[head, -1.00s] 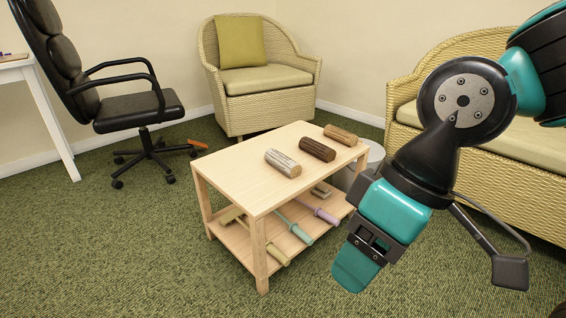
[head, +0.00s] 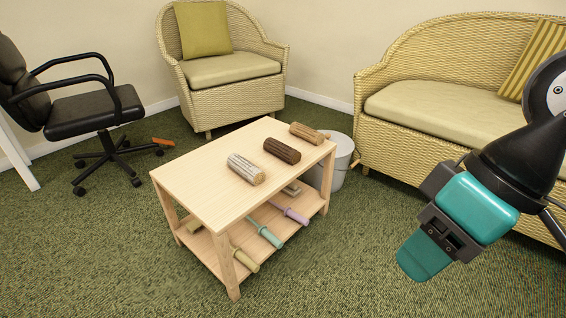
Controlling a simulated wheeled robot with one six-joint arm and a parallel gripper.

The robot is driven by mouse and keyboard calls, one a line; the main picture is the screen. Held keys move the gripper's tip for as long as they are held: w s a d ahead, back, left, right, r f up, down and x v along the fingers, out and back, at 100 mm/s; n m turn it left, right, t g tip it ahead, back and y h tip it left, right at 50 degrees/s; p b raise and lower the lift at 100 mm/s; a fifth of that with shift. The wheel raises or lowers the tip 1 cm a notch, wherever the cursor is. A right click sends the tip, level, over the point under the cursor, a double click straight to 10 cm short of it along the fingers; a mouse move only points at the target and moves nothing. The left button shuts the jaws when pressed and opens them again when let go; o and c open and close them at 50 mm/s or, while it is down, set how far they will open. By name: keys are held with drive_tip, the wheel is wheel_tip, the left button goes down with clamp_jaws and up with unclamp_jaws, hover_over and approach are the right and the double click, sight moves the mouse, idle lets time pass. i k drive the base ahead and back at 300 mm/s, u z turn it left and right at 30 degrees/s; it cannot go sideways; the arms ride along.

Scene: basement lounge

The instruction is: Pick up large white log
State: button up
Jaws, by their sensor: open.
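The large white log (head: 246,169), pale with grey streaks, lies on its side on the top of the light wooden table (head: 205,188). A dark brown log (head: 282,151) and a lighter brown log (head: 309,133) lie beside it towards the back right, apart from it. My gripper (head: 420,262) is at the right, over the carpet, well to the right of the table and away from all the logs. Its teal finger points down and left. It is open and nothing shows in it; its far finger is hidden.
The lower shelf holds a green-handled tool (head: 264,233), a purple-handled one (head: 290,213) and an olive one (head: 244,260). A white bucket (head: 341,160) stands behind the table. A wicker armchair (head: 222,95), wicker sofa (head: 440,165) and black office chair (head: 90,105) surround it. Front carpet is clear.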

sight(249, 171)
drive_tip(key=z, duration=0.05)
drive_tip(key=i, duration=1.3)
drive_tip(key=u, duration=1.65)
